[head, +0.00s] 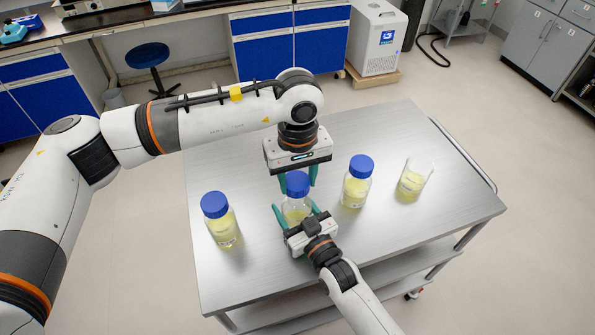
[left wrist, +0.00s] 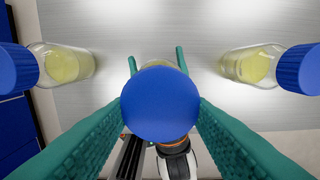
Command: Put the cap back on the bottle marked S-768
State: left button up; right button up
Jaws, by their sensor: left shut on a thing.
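My left gripper (head: 298,184) points down over the table and is shut on a blue cap (head: 297,183), which fills the middle of the left wrist view (left wrist: 161,104). Right under the cap is a clear bottle of yellow liquid (head: 296,210), standing on the table. The pictures do not show whether the cap is seated or just above the neck. My right gripper (head: 297,208) comes from the near side, with its green fingers on both sides of this bottle's body, apparently shut on it. The marking on the bottle cannot be read.
A blue-capped bottle (head: 222,226) stands to the left and another (head: 356,183) to the right, both with yellow liquid. An open beaker (head: 414,180) of yellow liquid stands further right. The steel table (head: 400,130) is clear at the back and right front.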

aim_at(293, 181)
dwell(0.4)
pick_arm(q)
jog(key=shift+f, duration=0.9)
jog(key=shift+f, duration=0.55)
pick_arm(e)
grip_shut()
pick_arm(q)
jog(key=m, duration=0.4)
jog(key=shift+a, duration=0.1)
jog(key=m, duration=0.4)
jog(key=shift+a+m, duration=0.15)
jog(key=shift+m, duration=0.25)
jog(key=m, duration=0.4)
jog(key=shift+w+a, duration=0.1)
jog(key=m, duration=0.3)
jog(key=shift+w, duration=0.1)
